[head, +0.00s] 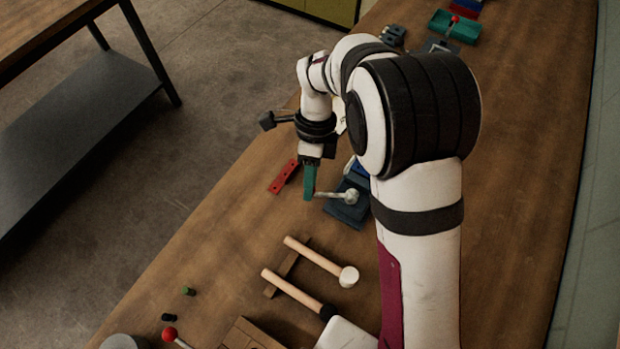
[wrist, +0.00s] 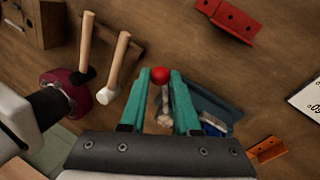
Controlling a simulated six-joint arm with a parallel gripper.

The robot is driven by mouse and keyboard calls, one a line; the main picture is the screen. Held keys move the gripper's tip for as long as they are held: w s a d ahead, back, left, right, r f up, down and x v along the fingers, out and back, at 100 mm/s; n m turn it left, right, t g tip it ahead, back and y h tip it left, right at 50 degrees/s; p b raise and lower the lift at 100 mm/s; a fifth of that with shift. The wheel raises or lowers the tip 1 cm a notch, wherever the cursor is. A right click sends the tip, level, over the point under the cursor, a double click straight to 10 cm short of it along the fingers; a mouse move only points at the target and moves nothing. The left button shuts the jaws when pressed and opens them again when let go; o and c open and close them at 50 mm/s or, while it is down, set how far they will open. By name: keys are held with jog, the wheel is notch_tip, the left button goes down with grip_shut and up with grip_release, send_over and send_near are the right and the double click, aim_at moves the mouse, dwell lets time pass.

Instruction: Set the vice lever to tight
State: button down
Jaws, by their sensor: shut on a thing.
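The vice (head: 345,211) is a small dark blue block on the wooden bench, partly behind my arm in the head view. In the wrist view its blue-grey body (wrist: 213,106) lies beyond and right of the fingers. Its pale metal lever (head: 333,195) points left from the pivot in the head view. In the wrist view the lever (wrist: 165,101) runs between the fingers, with a red ball knob (wrist: 159,75) at its end. My gripper (head: 309,196) has teal fingers, shut on the lever at the knob end. The fingertips hide the knob in the head view.
A red bracket (head: 284,176) lies just left of the vice. Two mallets (head: 315,257) (head: 292,290) rest on a wooden block nearer the camera. An orange bracket (wrist: 266,150) lies near the vice in the wrist view. The bench's left edge is close to my gripper.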

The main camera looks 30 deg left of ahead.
jog(key=shift+w+a+m+y, duration=0.3)
jog(key=shift+w+m, duration=0.45)
jog(key=shift+m, duration=0.25)
jog(key=c, duration=0.6)
grip_release()
jog(key=shift+r, duration=0.15)
jog(key=v, duration=1.5)
jog(key=shift+w+r, duration=0.2)
jog(key=shift+r, duration=0.05)
